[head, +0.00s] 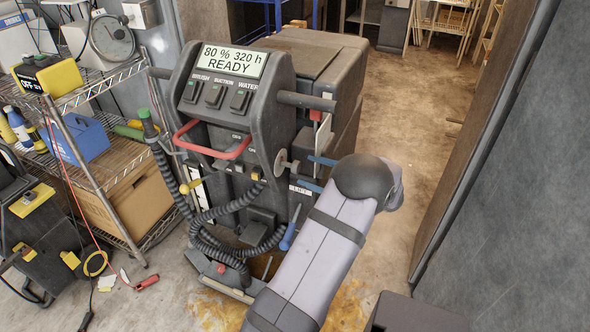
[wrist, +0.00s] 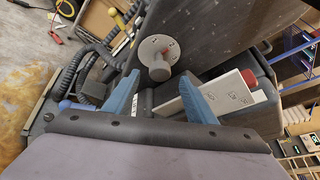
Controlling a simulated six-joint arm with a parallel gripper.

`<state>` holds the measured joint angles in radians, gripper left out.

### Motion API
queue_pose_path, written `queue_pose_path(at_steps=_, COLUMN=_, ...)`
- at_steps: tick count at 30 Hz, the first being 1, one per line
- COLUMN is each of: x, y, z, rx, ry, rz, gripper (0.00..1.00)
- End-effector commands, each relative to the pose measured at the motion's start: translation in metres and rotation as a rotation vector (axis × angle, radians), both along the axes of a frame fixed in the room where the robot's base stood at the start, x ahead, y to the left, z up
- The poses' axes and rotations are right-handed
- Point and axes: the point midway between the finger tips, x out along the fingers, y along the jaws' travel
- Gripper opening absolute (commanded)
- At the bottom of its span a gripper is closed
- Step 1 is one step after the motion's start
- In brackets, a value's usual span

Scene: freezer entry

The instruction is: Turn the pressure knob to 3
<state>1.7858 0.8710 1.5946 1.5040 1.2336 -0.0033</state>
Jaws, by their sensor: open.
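The knob also shows in the head view (head: 284,165), on the right side of the dark floor-cleaning machine (head: 228,120). My gripper (wrist: 160,78) has two blue fingers. They are open and apart, one on each side of the knob in the wrist view. In the head view, my gripper (head: 314,173) is just right of the knob with its fingers pointing at it. I cannot tell whether the fingers touch it.
A white plate with a red part (wrist: 230,95) lies close to my right finger in the wrist view. A red handle (head: 213,150) and black hoses are on the machine. A shelf rack (head: 92,85) stands left. Free floor (head: 405,110) lies behind right, beside a dark wall (head: 520,190).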

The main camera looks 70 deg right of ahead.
Motion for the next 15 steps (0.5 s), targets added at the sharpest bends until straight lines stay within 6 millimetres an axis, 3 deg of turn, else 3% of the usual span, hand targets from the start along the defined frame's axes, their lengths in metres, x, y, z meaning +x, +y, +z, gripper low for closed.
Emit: queue_pose_path(at_steps=15, x=0.051, y=-0.019, z=-0.016, rx=0.001, ry=0.000, rz=0.005, gripper=0.51)
